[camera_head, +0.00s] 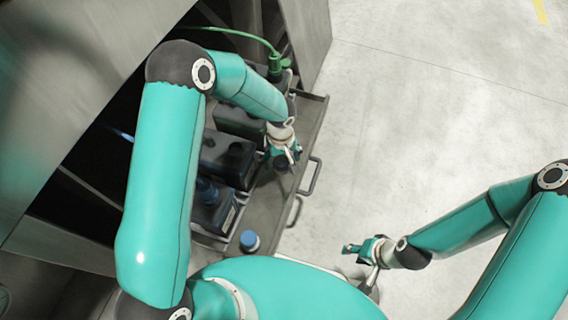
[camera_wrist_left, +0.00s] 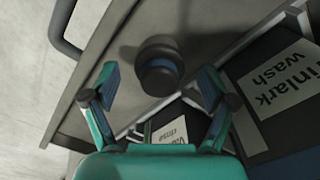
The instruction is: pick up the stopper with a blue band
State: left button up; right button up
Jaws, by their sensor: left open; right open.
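The stopper (camera_wrist_left: 157,78) is dark and round with a blue band, and it stands on the grey metal ledge (camera_wrist_left: 195,22) in the left wrist view. My left gripper (camera_wrist_left: 158,82) is open, with a finger on each side of the stopper and a gap showing on both sides. In the head view my left gripper (camera_head: 284,158) is over the ledge beside the dark containers, and it partly hides what is under it. My right gripper (camera_head: 358,250) is open and empty over the floor, away from the ledge.
Dark containers (camera_head: 228,157) stand in a row left of the ledge; labels (camera_wrist_left: 276,79) show in the left wrist view. A blue-topped piece (camera_head: 249,240) sits at the ledge's near end. Handles (camera_head: 312,176) stick out from its right edge. The floor (camera_head: 430,110) is clear.

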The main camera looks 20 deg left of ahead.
pick_arm(q)
jog(key=c, duration=1.3)
jog(key=shift+o, duration=0.2)
jog(key=shift+r, duration=0.15)
notch_tip(320, 180, up, 20)
jog(key=p, duration=0.6)
jog(key=shift+r, duration=0.25)
jog(key=shift+r+p, duration=1.9)
jog(key=shift+r, duration=0.35)
jog(key=shift+r+p, duration=1.3)
jog(key=shift+r, duration=0.65)
